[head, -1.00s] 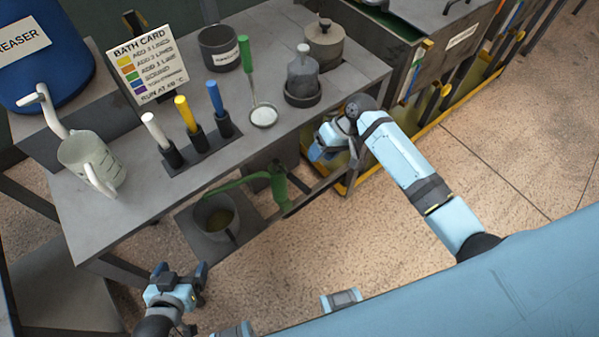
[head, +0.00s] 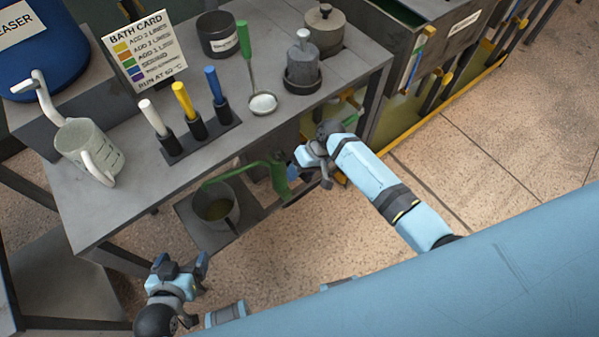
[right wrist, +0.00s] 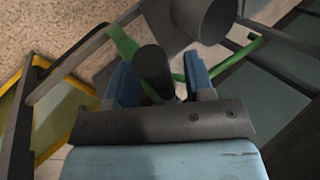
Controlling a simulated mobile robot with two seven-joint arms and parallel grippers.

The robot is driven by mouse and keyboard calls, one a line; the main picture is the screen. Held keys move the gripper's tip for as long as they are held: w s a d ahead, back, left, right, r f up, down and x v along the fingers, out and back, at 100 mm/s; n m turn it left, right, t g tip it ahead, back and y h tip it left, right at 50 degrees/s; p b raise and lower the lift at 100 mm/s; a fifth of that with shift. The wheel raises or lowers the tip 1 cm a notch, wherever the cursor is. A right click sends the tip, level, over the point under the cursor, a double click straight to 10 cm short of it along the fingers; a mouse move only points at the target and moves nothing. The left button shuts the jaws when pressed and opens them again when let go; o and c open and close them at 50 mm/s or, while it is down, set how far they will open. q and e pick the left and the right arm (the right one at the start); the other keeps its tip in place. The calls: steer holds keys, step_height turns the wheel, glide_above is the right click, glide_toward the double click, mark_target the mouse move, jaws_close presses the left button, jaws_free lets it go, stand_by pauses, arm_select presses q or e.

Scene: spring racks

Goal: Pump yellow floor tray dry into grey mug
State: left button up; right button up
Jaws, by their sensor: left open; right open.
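The grey mug (head: 216,207) stands on a low shelf under the bench, with some yellowish liquid inside. A green pump (head: 279,177) stands beside it, its spout reaching over the mug. My right gripper (head: 308,172) is open at the pump. In the right wrist view its fingers (right wrist: 160,78) stand either side of a dark round-ended grip (right wrist: 153,66), not visibly closed on it. The yellow floor tray (head: 440,112) lies at the right, partly hidden by the bench and tank; its rim also shows in the right wrist view (right wrist: 67,80). My left gripper (head: 181,266) is open and empty.
The bench top (head: 110,211) holds a white jug (head: 88,150), a rack of coloured-handled tools (head: 198,135), a ladle (head: 262,103) and pots. A bath card (head: 148,55) stands behind. Open floor (head: 300,235) lies in front of the shelf.

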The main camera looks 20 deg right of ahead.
steer(key=shift+a+f, duration=0.1)
steer(key=shift+f, duration=0.05)
steer(key=shift+c, duration=0.2)
jaws_close()
steer(key=shift+s+f, duration=0.1)
steer(key=shift+f, duration=0.05)
arm_select(q)
steer(key=shift+t+h, duration=0.3)
steer(key=shift+t, duration=0.1)
steer(key=shift+w+d+f+b, duration=0.2)
steer(key=shift+f+b, duration=0.6)
steer(key=shift+b, duration=1.15)
steer(key=shift+w+d+f+b, duration=0.15)
steer(key=shift+f+b, duration=0.7)
steer(key=shift+b, duration=1.15)
steer(key=shift+w+d+f+b, duration=0.15)
steer(key=shift+f+b, duration=0.65)
steer(key=shift+b, duration=1.15)
arm_select(e)
step_height(320, 180, down, 9)
steer(key=n+t+y, duration=0.2)
steer(key=t+y, duration=0.1)
steer(key=t, duration=0.3)
steer(key=shift+w+r+t, duration=0.2)
steer(key=shift+t, duration=0.1)
